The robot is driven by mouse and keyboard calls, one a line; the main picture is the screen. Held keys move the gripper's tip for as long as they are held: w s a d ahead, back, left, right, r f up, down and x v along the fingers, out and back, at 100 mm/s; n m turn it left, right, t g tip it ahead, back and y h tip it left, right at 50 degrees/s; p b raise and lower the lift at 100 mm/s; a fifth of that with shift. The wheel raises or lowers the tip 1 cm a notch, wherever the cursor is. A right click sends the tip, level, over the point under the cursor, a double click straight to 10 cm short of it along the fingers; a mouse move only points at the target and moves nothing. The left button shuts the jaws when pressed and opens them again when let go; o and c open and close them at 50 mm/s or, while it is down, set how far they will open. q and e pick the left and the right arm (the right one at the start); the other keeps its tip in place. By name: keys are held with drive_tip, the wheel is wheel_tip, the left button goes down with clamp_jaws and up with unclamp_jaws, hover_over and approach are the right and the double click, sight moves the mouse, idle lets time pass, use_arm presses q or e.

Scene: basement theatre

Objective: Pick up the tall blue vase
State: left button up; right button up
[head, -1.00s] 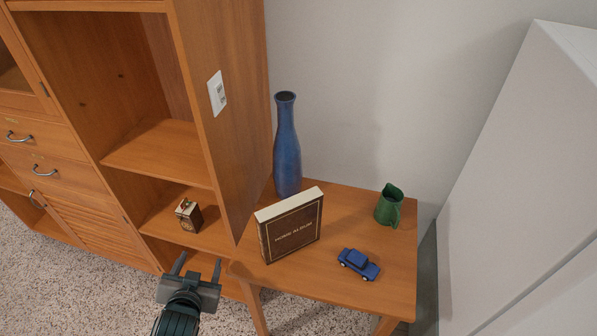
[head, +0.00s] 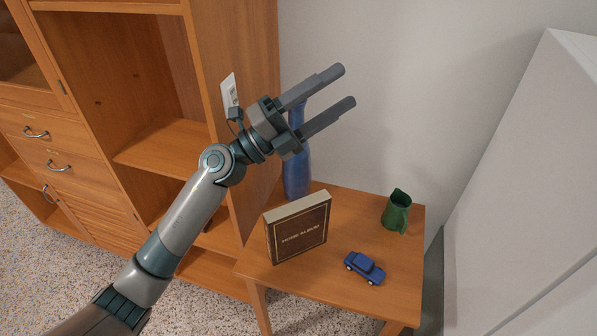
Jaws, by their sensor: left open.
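The tall blue vase (head: 297,172) stands upright at the back left of the small wooden table (head: 345,263), close to the cabinet side. My left gripper (head: 348,86) is open and empty, raised above the table. In the picture it lies across the vase's upper part, and its fingers point up and to the right. I cannot tell how far the gripper is from the vase in depth. My right gripper is not in view.
A brown album (head: 298,228) stands in front of the vase. A green pitcher (head: 396,211) and a blue toy car (head: 365,268) are to the right on the table. A wooden cabinet (head: 240,130) rises at the left, and a large white block (head: 530,170) at the right.

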use_arm(q)
drive_tip(key=w+d+f+m+g+y, duration=0.2)
drive_tip(key=d+f+m+g+y, duration=0.3)
drive_tip(key=m+y, duration=0.35)
drive_tip(key=w+a+r+t+y, duration=0.1)
drive_tip(key=w+a+y, duration=0.4)
drive_tip(key=a, duration=0.3)
drive_tip(key=w+a+r+t+y, duration=0.2)
drive_tip(key=w+a+y, duration=0.3)
drive_tip(key=a, duration=0.3)
drive_tip(key=shift+a+r+n, duration=0.15)
drive_tip(key=shift+r+n, duration=0.05)
drive_tip(key=shift+n, duration=0.15)
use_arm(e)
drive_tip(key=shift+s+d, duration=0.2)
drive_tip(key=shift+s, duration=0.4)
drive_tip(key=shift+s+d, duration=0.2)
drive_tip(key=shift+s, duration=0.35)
use_arm(q)
drive_tip(key=shift+w+y, duration=0.1)
drive_tip(key=shift+y, duration=0.15)
